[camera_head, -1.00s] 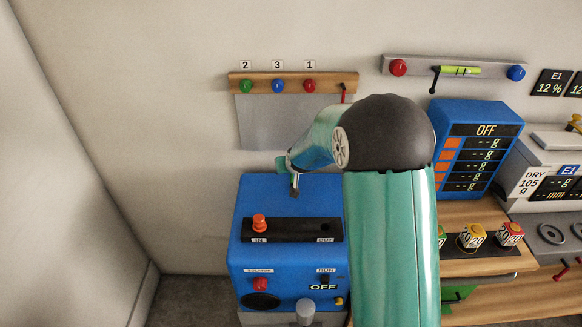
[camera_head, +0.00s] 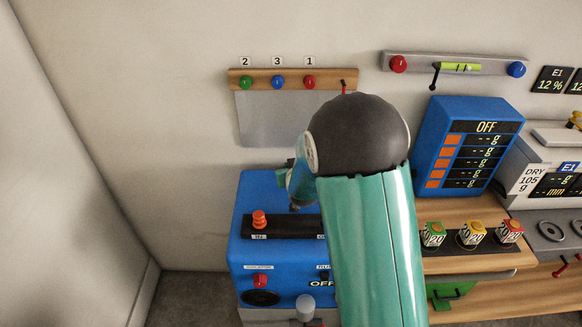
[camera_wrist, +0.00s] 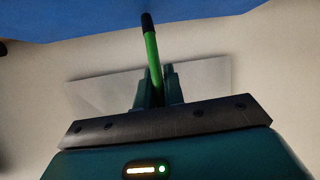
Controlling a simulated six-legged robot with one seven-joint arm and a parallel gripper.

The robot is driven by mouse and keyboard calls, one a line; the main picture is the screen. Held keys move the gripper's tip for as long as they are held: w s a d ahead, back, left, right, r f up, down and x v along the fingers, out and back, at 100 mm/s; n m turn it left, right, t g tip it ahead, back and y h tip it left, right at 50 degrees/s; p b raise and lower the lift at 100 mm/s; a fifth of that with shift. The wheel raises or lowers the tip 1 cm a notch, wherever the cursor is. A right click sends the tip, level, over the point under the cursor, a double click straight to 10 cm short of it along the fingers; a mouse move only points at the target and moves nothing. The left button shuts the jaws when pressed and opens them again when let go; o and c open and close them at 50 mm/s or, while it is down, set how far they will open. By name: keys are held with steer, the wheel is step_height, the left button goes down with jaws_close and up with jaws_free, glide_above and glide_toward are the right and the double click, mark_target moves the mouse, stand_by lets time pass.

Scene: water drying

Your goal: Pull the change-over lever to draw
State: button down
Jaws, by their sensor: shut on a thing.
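My gripper (camera_wrist: 156,82) is shut on a green rod with a black tip (camera_wrist: 150,45) in the wrist view. The rod sticks out past the fingers toward a blue surface at the top. In the head view my gripper (camera_head: 294,203) is over the top of the blue machine (camera_head: 260,187), largely hidden by my arm. A black lever (camera_head: 434,80) hangs from the grey wall bar (camera_head: 400,56) at upper right, apart from my gripper. I see no label naming a change-over lever or "draw".
The blue machine has an orange knob (camera_head: 259,219) at its IN end. A wooden rack (camera_head: 240,79) with coloured knobs is on the wall above a grey panel (camera_head: 262,120). A blue readout box (camera_head: 462,110) and several numbered cubes stand to the right.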

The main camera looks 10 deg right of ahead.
steer(key=c, duration=1.5)
jaws_free()
steer(key=shift+s+r, duration=0.1)
steer(key=v, duration=1.3)
steer(key=shift+s+r, duration=0.15)
steer(key=shift+s, duration=0.1)
